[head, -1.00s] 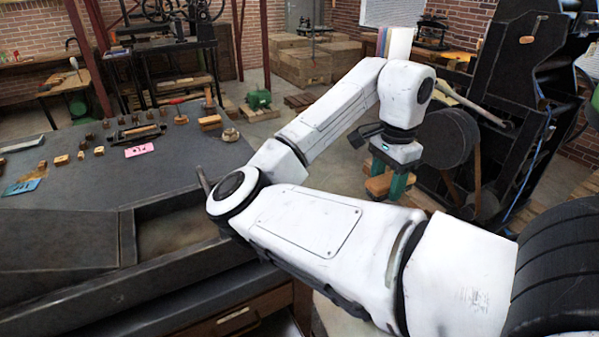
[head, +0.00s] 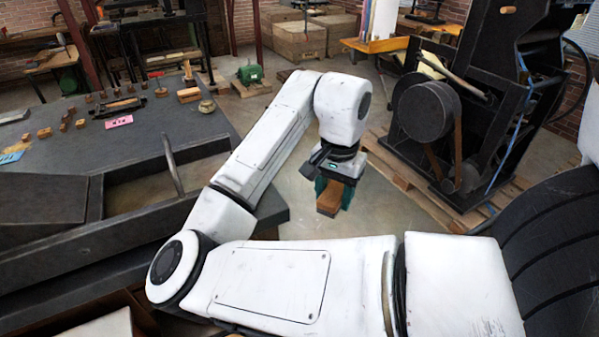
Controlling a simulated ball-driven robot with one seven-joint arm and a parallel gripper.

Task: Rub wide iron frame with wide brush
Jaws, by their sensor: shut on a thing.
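My gripper (head: 331,190) is right of the table's corner, over the open floor, pointing down. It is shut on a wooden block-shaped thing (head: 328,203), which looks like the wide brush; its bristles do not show. Green finger pads flank it. On the dark table at the left, a dark, long, low piece (head: 119,107) lies among small blocks; it may be the wide iron frame, but I cannot tell for sure. My gripper is well apart from it.
The dark table (head: 60,150) holds several small wooden blocks, a pink card (head: 119,122) and a blue card (head: 12,156). An upright metal handle (head: 173,165) rises near its front. A large black press (head: 470,110) stands right. A green motor (head: 250,74) sits behind.

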